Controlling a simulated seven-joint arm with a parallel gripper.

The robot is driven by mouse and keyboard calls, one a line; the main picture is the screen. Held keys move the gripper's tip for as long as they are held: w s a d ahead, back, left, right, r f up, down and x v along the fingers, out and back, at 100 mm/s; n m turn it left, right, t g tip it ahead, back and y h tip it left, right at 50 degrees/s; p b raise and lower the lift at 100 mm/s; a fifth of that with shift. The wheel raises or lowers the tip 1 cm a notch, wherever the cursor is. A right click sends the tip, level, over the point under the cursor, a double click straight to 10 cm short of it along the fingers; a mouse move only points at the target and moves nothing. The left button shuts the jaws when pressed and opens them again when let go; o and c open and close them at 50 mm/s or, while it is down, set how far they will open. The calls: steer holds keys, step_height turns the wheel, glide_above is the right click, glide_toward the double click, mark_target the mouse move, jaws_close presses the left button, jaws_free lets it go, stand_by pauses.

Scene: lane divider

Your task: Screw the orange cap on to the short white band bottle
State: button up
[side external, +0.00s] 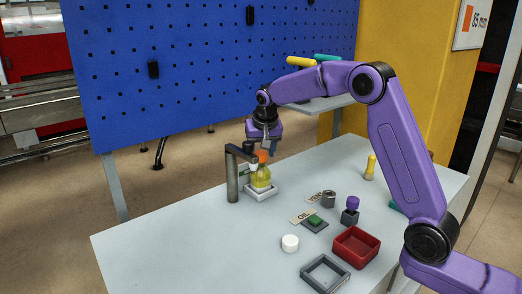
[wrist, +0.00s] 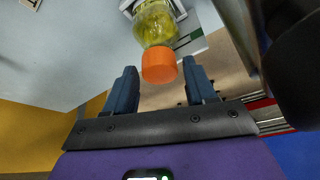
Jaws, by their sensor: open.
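The orange cap (side external: 262,155) sits at the top of a bottle (side external: 262,178) with yellow-green contents. How far the cap is threaded cannot be told, and I cannot make out a white band. The bottle stands upright in a low white holder (side external: 262,194). The wrist view also shows the cap (wrist: 159,66) and the bottle (wrist: 156,24). My gripper (wrist: 160,68) is open, with one dark blue finger on each side of the cap at its tips and gaps showing. In the side external view my gripper (side external: 264,147) points down over the cap.
A dark grey post with an arm (side external: 232,175) stands close left of the bottle. On the table are a white round piece (side external: 290,243), a red tray (side external: 355,247), a grey frame (side external: 325,274), a green block (side external: 314,220) and a yellow piece (side external: 370,167). The front-left table is clear.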

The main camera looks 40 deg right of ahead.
steer(key=shift+n, duration=0.5)
steer(key=shift+d+n+y, duration=0.1)
steer(key=shift+n+y, duration=0.3)
steer(key=shift+n, duration=0.3)
steer(key=c, duration=0.6)
steer(key=shift+m+h, duration=0.3)
steer(key=shift+m, duration=0.5)
steer(key=shift+m+h, duration=0.3)
steer(key=shift+m, duration=0.6)
